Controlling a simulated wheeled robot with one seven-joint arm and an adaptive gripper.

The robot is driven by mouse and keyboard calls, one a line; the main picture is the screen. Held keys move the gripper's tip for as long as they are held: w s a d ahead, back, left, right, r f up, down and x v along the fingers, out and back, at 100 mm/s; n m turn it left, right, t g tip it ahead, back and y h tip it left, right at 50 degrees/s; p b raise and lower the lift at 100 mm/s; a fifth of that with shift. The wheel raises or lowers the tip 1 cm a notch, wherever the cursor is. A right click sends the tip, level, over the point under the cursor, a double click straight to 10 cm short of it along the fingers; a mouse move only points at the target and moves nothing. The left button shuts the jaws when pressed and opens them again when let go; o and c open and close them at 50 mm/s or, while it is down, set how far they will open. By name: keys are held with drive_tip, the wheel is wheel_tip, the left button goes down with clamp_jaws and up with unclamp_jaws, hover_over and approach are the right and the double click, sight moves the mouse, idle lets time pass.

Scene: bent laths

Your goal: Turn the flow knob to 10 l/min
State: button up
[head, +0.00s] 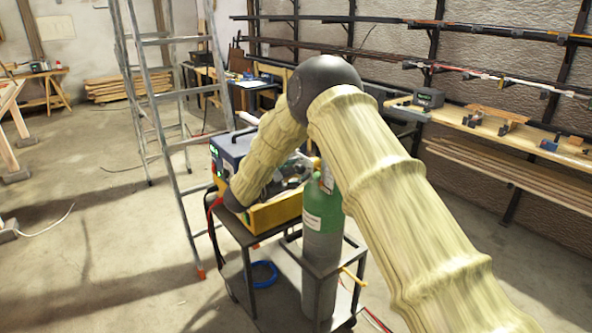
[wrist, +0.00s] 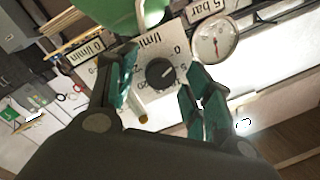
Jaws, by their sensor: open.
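The black flow knob (wrist: 160,74) sits on a pale dial plate (wrist: 150,46) marked l/min, upside down in the wrist view. A light mark on the knob points to the right, toward the 0 and 5 marks; its exact setting is hard to read. A sign beside it reads 0 l/min (wrist: 90,50). My gripper (wrist: 160,80) is open, with one green-padded finger on each side of the knob; I cannot tell whether either touches it. In the head view my arm hides the gripper and knob, near the top of the green gas cylinder (head: 322,208).
A round gauge (wrist: 214,40) with a 5 bar sign is close to the right finger. The cylinder stands on a dark cart (head: 262,250) with a yellow-fronted machine (head: 272,213). A stepladder (head: 160,110) stands behind to the left. Open floor lies at left.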

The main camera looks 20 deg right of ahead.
drive_tip(key=shift+w+d, duration=0.1)
drive_tip(key=shift+d, duration=0.05)
drive_tip(key=c, duration=1.1)
drive_tip(key=shift+o, duration=0.2)
drive_tip(key=shift+f+m+b, duration=0.2)
drive_tip(key=shift+m+b, duration=0.1)
drive_tip(key=shift+b, duration=0.35)
